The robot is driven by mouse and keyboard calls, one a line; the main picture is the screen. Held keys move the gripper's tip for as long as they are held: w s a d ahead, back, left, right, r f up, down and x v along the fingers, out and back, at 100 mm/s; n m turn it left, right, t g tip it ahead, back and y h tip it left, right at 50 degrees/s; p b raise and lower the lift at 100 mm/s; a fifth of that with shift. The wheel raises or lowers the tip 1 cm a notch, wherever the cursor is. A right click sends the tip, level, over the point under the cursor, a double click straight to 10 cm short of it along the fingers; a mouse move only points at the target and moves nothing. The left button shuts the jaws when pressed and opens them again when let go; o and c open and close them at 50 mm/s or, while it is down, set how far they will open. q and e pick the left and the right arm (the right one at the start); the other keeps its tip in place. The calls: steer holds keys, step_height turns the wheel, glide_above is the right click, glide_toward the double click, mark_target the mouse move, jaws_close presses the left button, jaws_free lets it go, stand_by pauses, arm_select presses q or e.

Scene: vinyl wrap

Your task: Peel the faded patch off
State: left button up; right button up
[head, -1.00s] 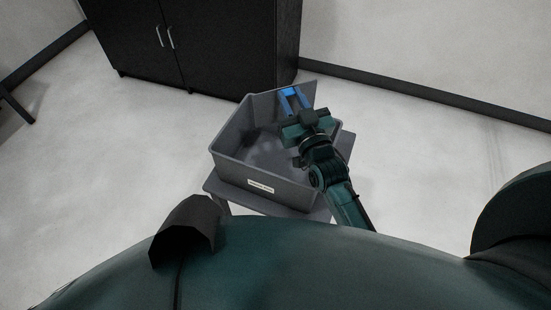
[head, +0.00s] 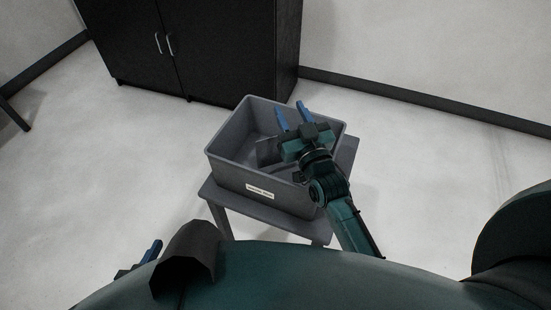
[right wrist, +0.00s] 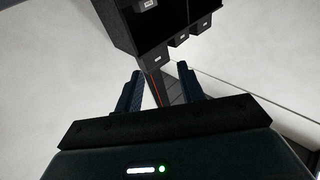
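My right gripper (head: 292,113) is over the grey bin (head: 228,172) in the head view. Its two blue fingers stand apart with nothing between them. The right wrist view also shows the fingers (right wrist: 161,90) spread. A flat dark grey piece (head: 268,152), which may be the faded patch, shows inside the bin just left of the gripper. Its right part is hidden by the gripper. My left gripper (head: 150,252) shows only as a bit of blue finger at the lower left, mostly hidden behind my body.
The bin has a white label on its front and stands on a small grey table (head: 222,202). A black cabinet (head: 215,50) stands behind it. The right wrist view shows a dark unit (right wrist: 165,28) with white labels ahead of the fingers. The floor around the table is clear.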

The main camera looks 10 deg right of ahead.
steer(key=shift+o, duration=1.1)
arm_select(q)
steer(key=shift+w+d+f+g+p, duration=0.3)
steer(key=shift+d+p, duration=0.15)
steer(key=shift+p, duration=0.6)
arm_select(e)
step_height(320, 180, up, 10)
arm_select(q)
steer(key=shift+m+g+y, duration=0.5)
steer(key=shift+g, duration=0.3)
steer(key=r+p, duration=0.1)
steer(key=p, duration=0.3)
steer(key=a+r+p, duration=0.1)
steer(key=r+p, duration=0.1)
steer(key=p, duration=0.2)
steer(key=r+p, duration=0.1)
steer(key=p, duration=0.3)
steer(key=shift+s+a+r, duration=0.3)
steer(key=shift+s, duration=0.1)
arm_select(e)
steer(key=s+a+f+n+g, duration=0.1)
steer(key=s+f+g, duration=0.3)
steer(key=s, duration=0.7)
steer(key=s+a+f+g+y, duration=0.1)
steer(key=s+f+g, duration=0.4)
steer(key=s+f, duration=0.4)
steer(key=shift+s+n, duration=0.4)
steer(key=shift+s, duration=0.7)
